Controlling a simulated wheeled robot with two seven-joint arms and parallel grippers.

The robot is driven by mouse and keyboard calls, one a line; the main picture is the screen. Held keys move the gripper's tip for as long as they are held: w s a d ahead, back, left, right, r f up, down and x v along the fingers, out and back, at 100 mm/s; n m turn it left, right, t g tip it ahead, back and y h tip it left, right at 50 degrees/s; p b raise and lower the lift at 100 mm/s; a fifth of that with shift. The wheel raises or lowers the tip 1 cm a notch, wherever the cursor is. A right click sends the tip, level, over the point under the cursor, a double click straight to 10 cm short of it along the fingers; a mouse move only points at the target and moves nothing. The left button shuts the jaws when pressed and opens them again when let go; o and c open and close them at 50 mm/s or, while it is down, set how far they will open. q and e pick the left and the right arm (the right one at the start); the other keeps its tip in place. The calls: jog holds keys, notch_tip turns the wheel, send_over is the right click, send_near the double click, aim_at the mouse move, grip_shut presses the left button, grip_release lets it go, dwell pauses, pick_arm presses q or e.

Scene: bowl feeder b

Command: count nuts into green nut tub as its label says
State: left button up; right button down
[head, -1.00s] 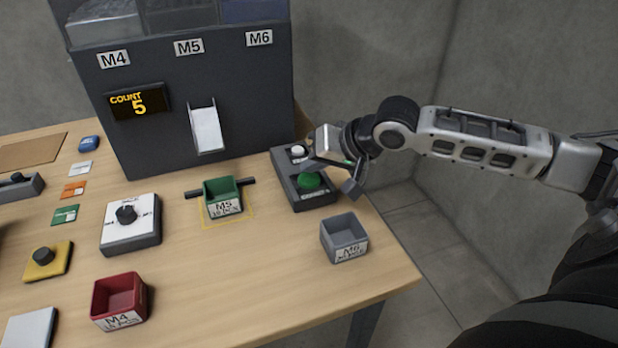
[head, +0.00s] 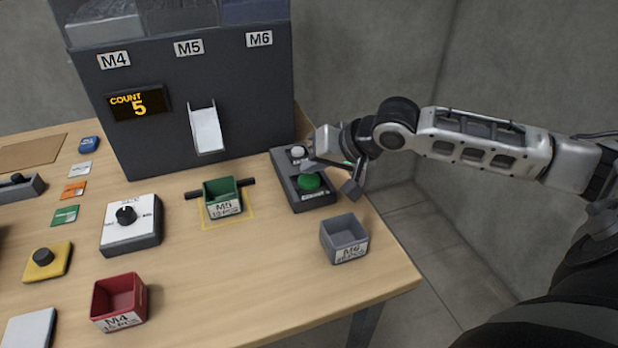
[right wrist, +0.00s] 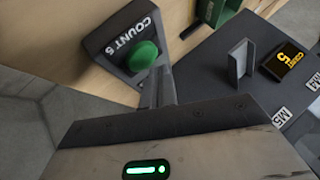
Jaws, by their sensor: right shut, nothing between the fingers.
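The green nut tub (head: 221,192) stands upright on the yellow-outlined square under the feeder's white chute (head: 206,131). Its label reads M5 and a count that looks like 10 pcs. The dark feeder (head: 175,80) has a display (head: 139,103) reading COUNT 5. My right gripper (head: 318,160) is shut and empty just above the box, near both buttons. The right wrist view shows the green button (right wrist: 142,56) beside the fingertips. My left gripper is not in view.
A grey M6 tub (head: 344,238) stands at the table's right edge, and a red M4 tub (head: 119,301) at the front left.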

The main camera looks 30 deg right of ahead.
jog(key=shift+f, duration=0.1)
dwell(0.7)
jog(key=shift+f, duration=0.3)
jog(key=shift+f, duration=0.55)
dwell(0.8)
jog(key=shift+p, duration=0.3)
jog(key=shift+r+p, duration=0.95)
jog(key=shift+p, duration=0.3)
